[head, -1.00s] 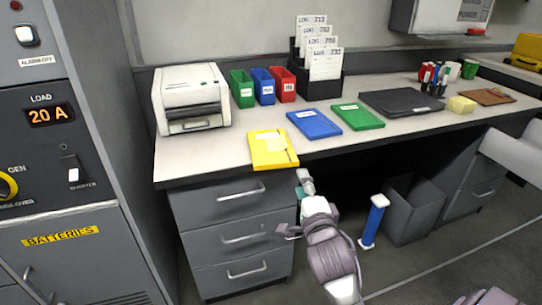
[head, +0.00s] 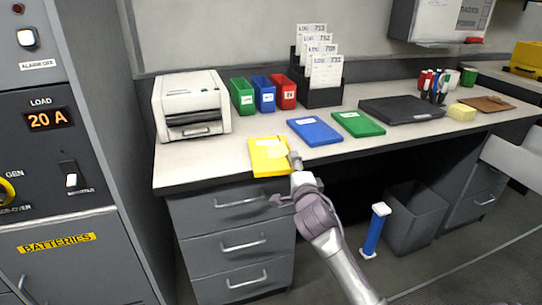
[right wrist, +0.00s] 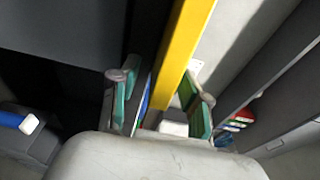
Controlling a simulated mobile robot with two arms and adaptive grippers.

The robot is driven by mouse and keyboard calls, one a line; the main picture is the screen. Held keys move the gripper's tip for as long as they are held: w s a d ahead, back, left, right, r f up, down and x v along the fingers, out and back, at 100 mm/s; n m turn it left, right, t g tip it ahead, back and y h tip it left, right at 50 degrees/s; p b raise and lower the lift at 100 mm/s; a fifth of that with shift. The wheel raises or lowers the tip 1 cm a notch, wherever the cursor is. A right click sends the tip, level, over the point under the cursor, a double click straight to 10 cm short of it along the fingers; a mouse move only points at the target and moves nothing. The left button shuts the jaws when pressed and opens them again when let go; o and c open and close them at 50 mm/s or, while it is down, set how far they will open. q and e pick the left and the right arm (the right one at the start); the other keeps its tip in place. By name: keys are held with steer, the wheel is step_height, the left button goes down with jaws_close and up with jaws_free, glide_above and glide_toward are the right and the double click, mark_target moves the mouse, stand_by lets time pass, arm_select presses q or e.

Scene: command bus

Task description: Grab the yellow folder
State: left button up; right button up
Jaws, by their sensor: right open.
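The yellow folder (head: 266,153) lies flat at the front edge of the desk (head: 225,165), in front of the printer. In the head view my right gripper (head: 286,181) is at the folder's front right corner, one finger at folder height and the other lower, before the drawers. In the right wrist view the folder (right wrist: 183,45) shows edge-on as a yellow strip reaching between the green-padded fingers of the open gripper (right wrist: 162,105). I cannot tell whether either pad touches it. My left gripper is out of view.
A blue folder (head: 315,131) and a green folder (head: 358,123) lie to the right. A white printer (head: 190,105) and small coloured bins (head: 263,93) stand behind. Drawers (head: 240,240) are below the desk; a grey bin (head: 415,220) stands on the floor.

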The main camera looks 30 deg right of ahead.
jaws_close()
steer(key=shift+r, duration=0.1)
stand_by(0.3)
